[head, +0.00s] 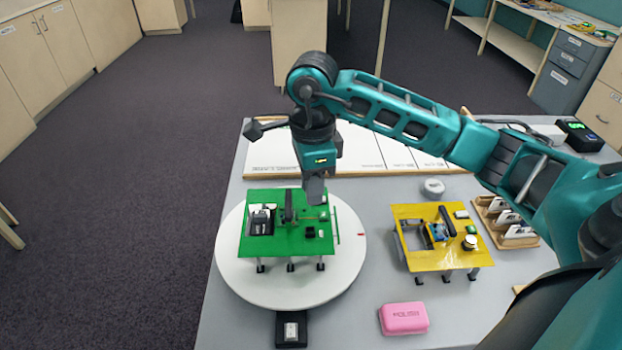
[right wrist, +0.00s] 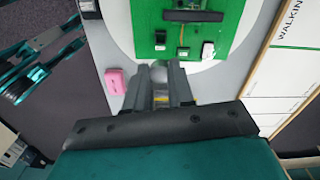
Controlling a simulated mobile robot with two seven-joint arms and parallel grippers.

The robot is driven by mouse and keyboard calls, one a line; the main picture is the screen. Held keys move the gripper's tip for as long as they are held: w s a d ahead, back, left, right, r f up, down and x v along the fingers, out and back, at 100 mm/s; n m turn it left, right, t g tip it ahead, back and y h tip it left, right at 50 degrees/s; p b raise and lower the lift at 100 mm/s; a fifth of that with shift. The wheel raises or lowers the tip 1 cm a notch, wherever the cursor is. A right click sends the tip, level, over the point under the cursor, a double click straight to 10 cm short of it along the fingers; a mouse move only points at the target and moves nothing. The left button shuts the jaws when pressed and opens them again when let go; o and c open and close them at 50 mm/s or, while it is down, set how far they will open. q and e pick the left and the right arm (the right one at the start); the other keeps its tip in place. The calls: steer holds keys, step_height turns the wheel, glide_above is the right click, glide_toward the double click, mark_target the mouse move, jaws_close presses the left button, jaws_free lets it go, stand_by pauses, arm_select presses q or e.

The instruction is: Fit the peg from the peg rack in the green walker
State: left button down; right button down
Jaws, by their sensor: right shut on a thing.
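The green walker (head: 262,240) stands on a round white turntable, with black parts and short legs below its green top. In the right wrist view its green top (right wrist: 146,30) is at the upper middle. My right gripper (head: 314,192) points down over the walker's far right part, and I cannot tell the exact gap. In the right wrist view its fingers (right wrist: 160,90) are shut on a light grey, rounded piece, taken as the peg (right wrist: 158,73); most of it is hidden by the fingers. I cannot make out the peg rack for certain.
The turntable (head: 232,275) rests on a grey table. A yellow walker (head: 430,258), a grey round piece (head: 433,187), a wooden card rack (head: 528,240) and a pink box (head: 404,318) are to the right. A black box (head: 291,328) is in front; a white board (head: 270,155) lies behind.

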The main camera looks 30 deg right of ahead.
steer(key=shift+w+a+f, duration=0.1)
steer(key=shift+w+a, duration=0.1)
steer(key=shift+s+f+b, duration=0.1)
steer(key=shift+f+b, duration=0.45)
steer(key=shift+f, duration=0.1)
step_height(320, 180, down, 6)
steer(key=b, duration=0.4)
steer(key=shift+r, duration=0.25)
steer(key=shift+f+b, duration=0.2)
steer(key=shift+b, duration=0.15)
steer(key=shift+f+b, duration=0.85)
steer(key=shift+b, duration=0.25)
stand_by(1.6)
steer(key=c, duration=0.9)
jaws_free()
